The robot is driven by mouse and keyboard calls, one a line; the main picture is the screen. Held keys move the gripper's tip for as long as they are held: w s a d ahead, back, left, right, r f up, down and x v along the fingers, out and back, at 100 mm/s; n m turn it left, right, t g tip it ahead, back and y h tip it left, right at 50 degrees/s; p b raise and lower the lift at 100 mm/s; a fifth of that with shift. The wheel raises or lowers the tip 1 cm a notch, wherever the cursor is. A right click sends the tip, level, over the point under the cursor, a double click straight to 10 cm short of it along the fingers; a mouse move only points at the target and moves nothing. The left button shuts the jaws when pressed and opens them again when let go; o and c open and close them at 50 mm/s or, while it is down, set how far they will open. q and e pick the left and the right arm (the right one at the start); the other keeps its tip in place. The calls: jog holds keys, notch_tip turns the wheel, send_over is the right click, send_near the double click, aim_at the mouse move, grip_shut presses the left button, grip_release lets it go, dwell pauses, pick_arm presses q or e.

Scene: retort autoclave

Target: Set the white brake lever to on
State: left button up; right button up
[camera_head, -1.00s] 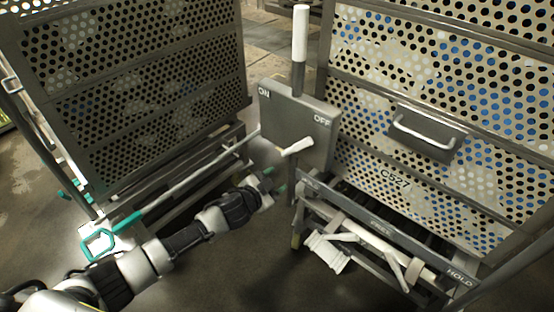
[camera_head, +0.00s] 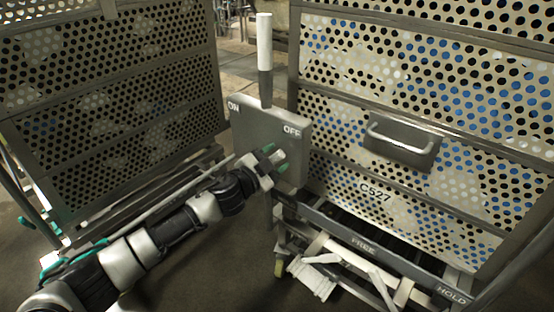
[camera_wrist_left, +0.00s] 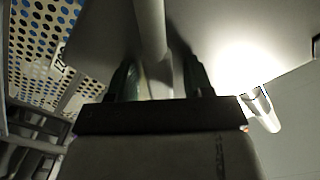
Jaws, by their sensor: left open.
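The left wrist view shows a pale bar (camera_wrist_left: 151,35), apparently the lever, running between the open fingers (camera_wrist_left: 158,80). I cannot tell whether either finger touches it. My right gripper is not in view.
A post with a white grip (camera_head: 264,42) rises from the box top. A perforated cart marked C527 (camera_head: 420,130) stands at right, with a rail (camera_head: 370,250) marked FREE and HOLD below. Another perforated cart (camera_head: 120,110) stands at left, close behind my left arm.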

pick_arm(q)
jog(key=shift+w+d, duration=0.35)
jog(key=shift+w, duration=0.15)
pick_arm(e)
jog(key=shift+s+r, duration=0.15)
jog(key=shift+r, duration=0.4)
pick_arm(q)
grip_shut()
jog(key=shift+w+a+r+n+p, duration=0.2)
jog(key=shift+a+r+n+p, duration=0.15)
jog(key=shift+n+p, duration=0.4)
jog(key=shift+f, duration=0.1)
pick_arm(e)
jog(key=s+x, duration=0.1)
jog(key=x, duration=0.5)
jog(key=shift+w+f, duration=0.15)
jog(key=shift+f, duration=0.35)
